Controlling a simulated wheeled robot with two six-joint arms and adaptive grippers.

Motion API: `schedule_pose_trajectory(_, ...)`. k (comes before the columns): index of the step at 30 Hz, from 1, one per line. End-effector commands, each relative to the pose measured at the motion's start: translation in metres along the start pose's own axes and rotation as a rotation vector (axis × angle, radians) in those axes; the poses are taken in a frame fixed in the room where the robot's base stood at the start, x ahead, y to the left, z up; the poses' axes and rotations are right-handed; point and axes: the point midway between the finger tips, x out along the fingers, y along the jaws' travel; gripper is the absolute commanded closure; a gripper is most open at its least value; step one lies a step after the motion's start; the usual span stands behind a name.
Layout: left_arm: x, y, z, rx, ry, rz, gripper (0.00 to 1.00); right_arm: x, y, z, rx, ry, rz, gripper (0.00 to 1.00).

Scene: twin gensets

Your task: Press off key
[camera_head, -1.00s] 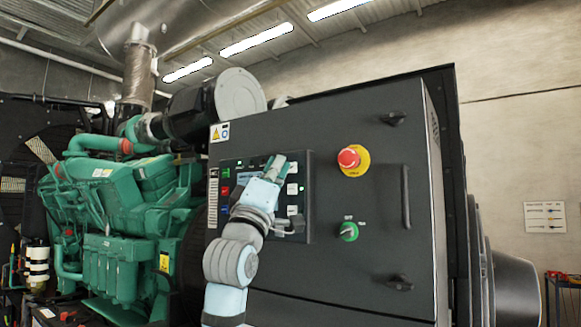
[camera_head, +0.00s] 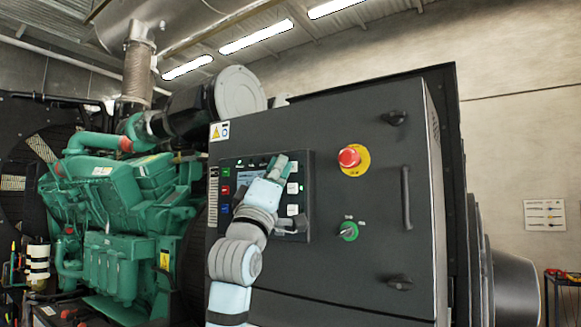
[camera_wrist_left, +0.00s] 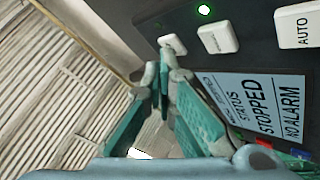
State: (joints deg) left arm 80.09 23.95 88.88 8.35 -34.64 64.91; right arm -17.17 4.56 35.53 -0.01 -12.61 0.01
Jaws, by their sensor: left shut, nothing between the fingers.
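The control panel (camera_head: 304,225) is a dark plate on the grey cabinet, with a screen, white keys at the right and coloured keys at the left. My left gripper (camera_head: 281,163) is shut and empty, in front of the panel's upper right. In the left wrist view the fingertips (camera_wrist_left: 164,68) are close beside a small white key (camera_wrist_left: 172,44); I cannot tell whether they touch it. A second white key (camera_wrist_left: 218,39) and the AUTO key (camera_wrist_left: 302,28) lie to its right. The screen (camera_wrist_left: 262,103) reads STATUS STOPPED, NO ALARM. I cannot read an off label. My right gripper is not in view.
A door handle (camera_head: 406,197) sticks out farther right. The green engine (camera_head: 115,200) fills the left side.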

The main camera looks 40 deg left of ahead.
Motion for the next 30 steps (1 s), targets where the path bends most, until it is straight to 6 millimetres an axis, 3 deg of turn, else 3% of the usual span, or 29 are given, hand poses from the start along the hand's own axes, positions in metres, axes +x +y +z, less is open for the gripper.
schedule_pose_trajectory(25, -0.013, 0.009, -0.009, 0.000, 0.001, 0.001, 1.00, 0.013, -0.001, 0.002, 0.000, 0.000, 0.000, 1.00)
schedule_pose_trajectory(30, -0.029, 0.017, -0.018, 0.000, 0.002, 0.003, 1.00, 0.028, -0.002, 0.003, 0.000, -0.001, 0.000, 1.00)
